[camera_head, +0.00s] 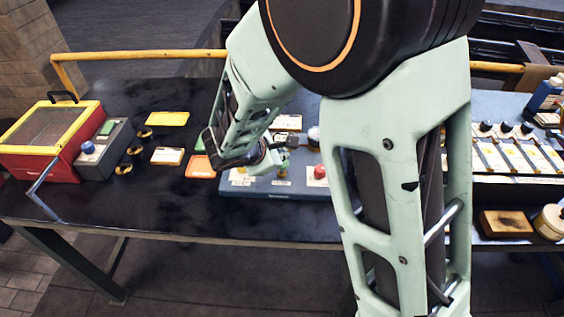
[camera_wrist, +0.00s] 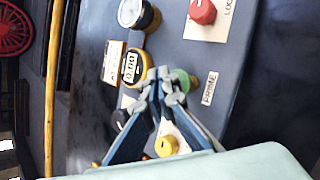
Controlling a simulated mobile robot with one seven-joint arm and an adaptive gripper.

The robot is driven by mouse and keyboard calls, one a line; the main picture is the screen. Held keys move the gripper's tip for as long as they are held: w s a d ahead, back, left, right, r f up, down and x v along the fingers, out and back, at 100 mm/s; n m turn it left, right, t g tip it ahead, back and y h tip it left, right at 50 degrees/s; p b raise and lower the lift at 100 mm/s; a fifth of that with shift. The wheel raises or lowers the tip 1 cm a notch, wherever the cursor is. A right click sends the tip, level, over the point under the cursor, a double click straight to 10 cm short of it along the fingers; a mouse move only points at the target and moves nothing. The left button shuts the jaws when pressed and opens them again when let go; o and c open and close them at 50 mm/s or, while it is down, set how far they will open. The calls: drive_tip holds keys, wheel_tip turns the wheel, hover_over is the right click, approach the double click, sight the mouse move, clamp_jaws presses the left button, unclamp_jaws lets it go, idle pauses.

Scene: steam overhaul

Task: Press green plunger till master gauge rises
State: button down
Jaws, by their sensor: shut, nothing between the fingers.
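The green plunger (camera_wrist: 186,80) stands on a blue-grey panel (camera_wrist: 232,55), beside a label reading PRIME, in the wrist view. My gripper (camera_wrist: 166,76) is shut and empty, with its fingertips right at the plunger and partly covering it. I cannot tell whether they touch or press it. A gauge with a digital display (camera_wrist: 132,66) sits just left of the fingertips, and a round white-faced gauge (camera_wrist: 131,12) is above it. Which one is the master gauge is not clear, and the readings are too blurred. In the head view my gripper (camera_head: 272,160) is over the panel (camera_head: 258,188).
A red knob (camera_wrist: 203,12) and a yellow knob (camera_wrist: 166,146) flank the plunger on the panel. On the bench (camera_head: 120,215), a red and yellow case (camera_head: 40,160) and a grey box (camera_head: 108,150) stand left. A yellow rail (camera_head: 140,55) runs behind. My arm hides the panel's right part.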

drive_tip(key=shift+f, duration=0.2)
idle(0.6)
drive_tip(key=shift+f+b, duration=0.25)
drive_tip(key=shift+b, duration=0.4)
drive_tip(key=shift+s+f+b, duration=0.1)
drive_tip(key=shift+f+b, duration=1.3)
drive_tip(key=shift+b, duration=0.2)
idle(1.0)
drive_tip(key=shift+r, duration=0.1)
idle(0.3)
drive_tip(key=shift+r+p, duration=1.1)
drive_tip(key=shift+r, duration=0.55)
drive_tip(key=shift+r+p, duration=1.9)
drive_tip(key=shift+r, duration=0.7)
drive_tip(key=shift+f, duration=0.1)
